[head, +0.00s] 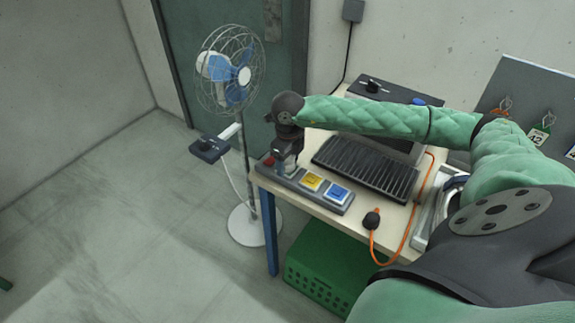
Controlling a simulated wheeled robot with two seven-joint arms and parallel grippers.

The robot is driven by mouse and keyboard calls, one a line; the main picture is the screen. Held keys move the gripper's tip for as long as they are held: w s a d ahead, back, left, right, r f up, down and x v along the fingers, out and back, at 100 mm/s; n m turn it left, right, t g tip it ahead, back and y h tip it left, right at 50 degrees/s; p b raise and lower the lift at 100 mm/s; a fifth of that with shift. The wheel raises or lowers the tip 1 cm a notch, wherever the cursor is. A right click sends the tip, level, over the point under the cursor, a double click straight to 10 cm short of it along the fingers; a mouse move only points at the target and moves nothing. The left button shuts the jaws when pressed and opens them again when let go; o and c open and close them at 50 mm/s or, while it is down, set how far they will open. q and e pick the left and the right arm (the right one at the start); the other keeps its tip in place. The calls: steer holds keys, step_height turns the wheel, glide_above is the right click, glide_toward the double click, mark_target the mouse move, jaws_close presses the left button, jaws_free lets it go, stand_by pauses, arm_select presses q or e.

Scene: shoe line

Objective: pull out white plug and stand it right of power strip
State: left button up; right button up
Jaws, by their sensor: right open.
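The grey power strip (322,199) lies along the front left edge of the table. It has a red part at its left end, then a yellow square (311,182) and a blue square (338,193) further right. My right gripper (287,164) points down over the left part of the strip, beside the red part. It is open, its fingers small and dark. A white plug cannot be made out clearly; that part of the strip is largely hidden by the gripper. My left gripper is not in view.
A black plug (371,220) with an orange cord (404,236) stands right of the strip, with bare tabletop between them. A black slatted panel (366,167) lies behind. A fan (230,75) stands left of the table, a green crate (325,267) below.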

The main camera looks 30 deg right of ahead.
steer(key=c, duration=1.3)
steer(key=shift+r, duration=0.15)
steer(key=shift+r+p, duration=0.4)
steer(key=shift+r, duration=2.45)
